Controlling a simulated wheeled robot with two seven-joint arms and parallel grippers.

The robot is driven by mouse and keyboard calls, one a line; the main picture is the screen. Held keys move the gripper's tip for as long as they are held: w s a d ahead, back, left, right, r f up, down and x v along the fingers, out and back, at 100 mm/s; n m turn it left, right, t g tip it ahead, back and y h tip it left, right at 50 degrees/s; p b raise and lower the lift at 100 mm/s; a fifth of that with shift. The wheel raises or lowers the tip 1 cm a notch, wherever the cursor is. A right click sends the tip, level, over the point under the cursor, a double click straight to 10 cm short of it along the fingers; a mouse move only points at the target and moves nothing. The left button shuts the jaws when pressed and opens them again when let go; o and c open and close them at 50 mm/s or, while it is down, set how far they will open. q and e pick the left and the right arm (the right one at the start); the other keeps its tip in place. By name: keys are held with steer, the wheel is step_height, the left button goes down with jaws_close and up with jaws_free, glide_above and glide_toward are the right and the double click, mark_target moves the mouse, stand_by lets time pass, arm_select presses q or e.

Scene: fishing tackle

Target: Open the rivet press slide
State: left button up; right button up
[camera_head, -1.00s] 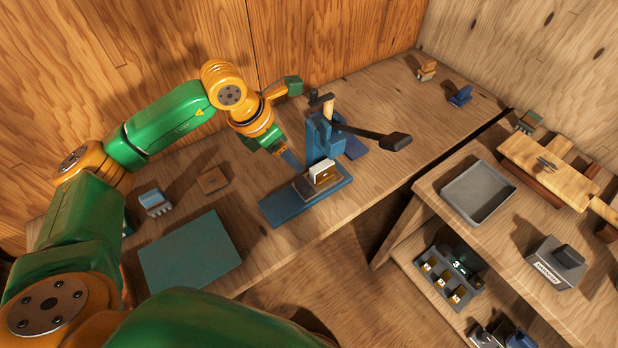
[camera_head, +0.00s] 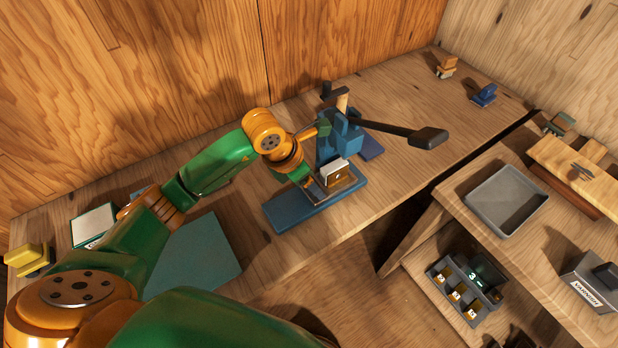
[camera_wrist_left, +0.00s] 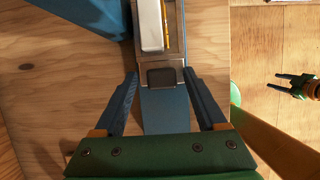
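The blue rivet press (camera_head: 336,140) stands on the wooden bench with a black-ended lever. Its blue base (camera_head: 285,212) extends toward the front left. The slide (camera_head: 338,178) is a metal-and-wood carriage on the base carrying a white block (camera_head: 334,169); the block also shows in the left wrist view (camera_wrist_left: 151,25). A dark square tab (camera_wrist_left: 160,77) is at the slide's near end. My left gripper (camera_head: 312,188) is low over the base; in the wrist view its fingers (camera_wrist_left: 160,85) are open, one either side of the tab, with gaps. My right gripper (camera_wrist_left: 295,86) appears far right, fingers apart.
A green mat (camera_head: 200,255) lies left of the press, partly behind my arm. The press lever (camera_head: 385,128) reaches out to the right. A second table with a grey tray (camera_head: 507,200) stands to the right. Bench room beyond the press is mostly clear.

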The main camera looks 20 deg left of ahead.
arm_select(q)
steer(key=shift+s+d+r, duration=0.1)
jaws_close()
steer(key=shift+w+r, duration=0.1)
steer(key=shift+w, duration=0.1)
stand_by(0.9)
